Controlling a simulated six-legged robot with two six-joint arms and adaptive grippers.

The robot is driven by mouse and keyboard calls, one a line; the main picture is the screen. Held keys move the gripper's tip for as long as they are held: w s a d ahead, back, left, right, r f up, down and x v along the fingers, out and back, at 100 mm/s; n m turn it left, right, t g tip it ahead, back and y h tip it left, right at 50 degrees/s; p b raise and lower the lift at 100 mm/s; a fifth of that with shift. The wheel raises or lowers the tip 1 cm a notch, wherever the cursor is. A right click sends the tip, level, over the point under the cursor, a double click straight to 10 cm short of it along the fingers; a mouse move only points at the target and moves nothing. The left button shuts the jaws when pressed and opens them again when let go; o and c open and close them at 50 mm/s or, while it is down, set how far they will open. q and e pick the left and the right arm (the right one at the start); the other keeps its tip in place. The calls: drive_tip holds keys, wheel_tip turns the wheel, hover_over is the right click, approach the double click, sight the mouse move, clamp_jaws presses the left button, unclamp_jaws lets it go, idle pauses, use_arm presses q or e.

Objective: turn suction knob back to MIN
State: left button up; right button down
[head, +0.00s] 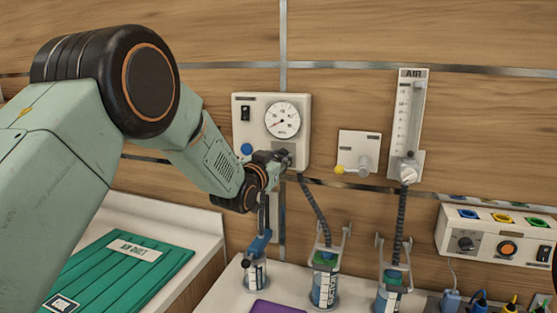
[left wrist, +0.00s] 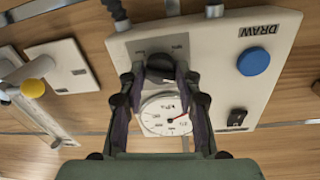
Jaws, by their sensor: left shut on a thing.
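The suction panel (head: 240,132) is a pale box on the wood wall with a round gauge (head: 282,120) at its upper right. My left gripper (head: 284,158) reaches the panel's lower right and hides the knob in the head view. In the left wrist view the dark suction knob (left wrist: 160,67) sits between the two fingertips, and the gripper is shut on it. The gauge (left wrist: 163,108) shows upside down there, its red needle off to one side. The knob's pointer and MIN mark are too small to read. My right gripper is not in view.
The panel has a blue button (head: 246,149) and a rocker switch (head: 245,113). A yellow-tipped valve plate (head: 359,140) and an AIR flowmeter (head: 404,115) are to the right. Hoses and canisters (head: 324,290) stand below.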

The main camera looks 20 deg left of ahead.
use_arm(q)
drive_tip(key=n+b, duration=0.1)
drive_tip(key=n, duration=0.5)
drive_tip(key=shift+f+n, duration=0.1)
drive_tip(key=shift+n, duration=0.3)
drive_tip(key=n, duration=0.3)
drive_tip(key=n+b, duration=0.1)
drive_tip(key=n, duration=0.2)
drive_tip(key=shift+t+y, duration=0.4)
drive_tip(key=shift+n, duration=0.4)
drive_tip(key=o, duration=1.2)
drive_tip(key=shift+c, duration=0.2)
drive_tip(key=s, duration=1.2)
drive_tip(key=shift+a+f, duration=0.3)
drive_tip(key=shift+a, duration=0.05)
